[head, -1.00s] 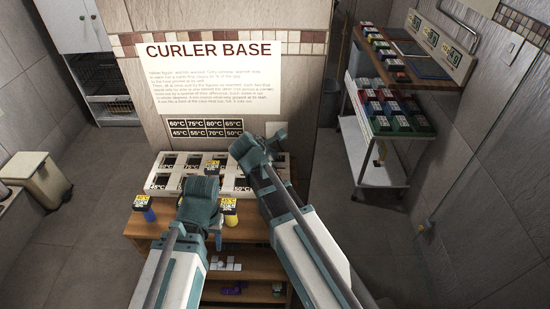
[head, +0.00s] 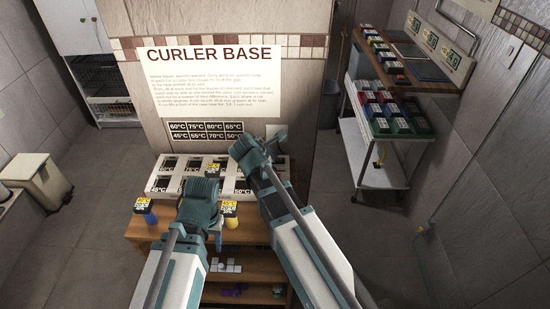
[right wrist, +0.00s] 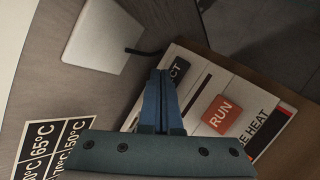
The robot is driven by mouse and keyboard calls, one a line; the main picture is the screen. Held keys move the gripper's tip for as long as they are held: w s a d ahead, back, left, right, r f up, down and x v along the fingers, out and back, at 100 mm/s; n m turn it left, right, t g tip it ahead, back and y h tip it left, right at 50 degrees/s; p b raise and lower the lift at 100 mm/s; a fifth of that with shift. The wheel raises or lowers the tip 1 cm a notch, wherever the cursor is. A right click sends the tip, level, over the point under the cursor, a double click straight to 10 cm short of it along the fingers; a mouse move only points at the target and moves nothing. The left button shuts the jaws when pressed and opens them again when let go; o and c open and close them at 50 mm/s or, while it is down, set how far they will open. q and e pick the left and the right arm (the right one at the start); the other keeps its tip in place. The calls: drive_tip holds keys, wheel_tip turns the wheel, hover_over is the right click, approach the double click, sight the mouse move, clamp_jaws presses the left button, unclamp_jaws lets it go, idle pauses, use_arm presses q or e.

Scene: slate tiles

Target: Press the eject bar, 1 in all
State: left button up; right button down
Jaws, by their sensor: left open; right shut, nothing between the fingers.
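The eject bar (right wrist: 180,72) is a dark bar at the panel's top end in the right wrist view. Only the letters "CT" show, and my right gripper's fingers hide the rest. My right gripper (right wrist: 163,82) is shut and empty, its tips over or beside the bar; I cannot tell whether they touch it. It also shows in the head view (head: 250,148), above the right end of the white curler base (head: 165,176), and covers that end. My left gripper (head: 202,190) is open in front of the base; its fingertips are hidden.
A red RUN button (right wrist: 220,113) sits beside the eject bar. Blue and yellow pieces (head: 146,210) with yellow labels stand at the front of the wooden shelf unit (head: 255,232). A wall rises behind the base. A white trolley (head: 372,160) with coloured blocks stands at right.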

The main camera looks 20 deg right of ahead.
drive_tip(key=shift+r, duration=0.3)
drive_tip(key=shift+r, duration=0.15)
wheel_tip(320, 180, up, 5)
drive_tip(key=p, duration=0.5)
drive_tip(key=shift+s, duration=0.1)
idle(0.6)
drive_tip(key=s+a+f+m+g, duration=0.1)
drive_tip(key=s+a+m, duration=0.1)
drive_tip(key=s, duration=0.1)
drive_tip(key=s+a+f+m+g+y, duration=0.1)
drive_tip(key=s+f+m, duration=0.1)
drive_tip(key=s, duration=0.2)
drive_tip(key=s+a+f+m+g+y, duration=0.1)
drive_tip(key=s+a+m, duration=0.1)
drive_tip(key=s+m, duration=0.1)
drive_tip(key=shift+s+a+f, duration=0.2)
drive_tip(key=shift+a+f, duration=0.1)
drive_tip(key=s+a+m+g+y, duration=0.1)
drive_tip(key=s+a+m, duration=0.1)
drive_tip(key=s, duration=0.2)
drive_tip(key=s+a+f+m+g+y, duration=0.1)
drive_tip(key=s+a+m, duration=0.1)
drive_tip(key=s+m, duration=0.1)
drive_tip(key=s+a+f+m+g, duration=0.1)
drive_tip(key=s+a+m+g, duration=0.1)
drive_tip(key=s, duration=0.4)
drive_tip(key=shift+a+f+m+y, duration=0.1)
drive_tip(key=shift+a+m+y, duration=0.3)
drive_tip(key=shift+m, duration=0.2)
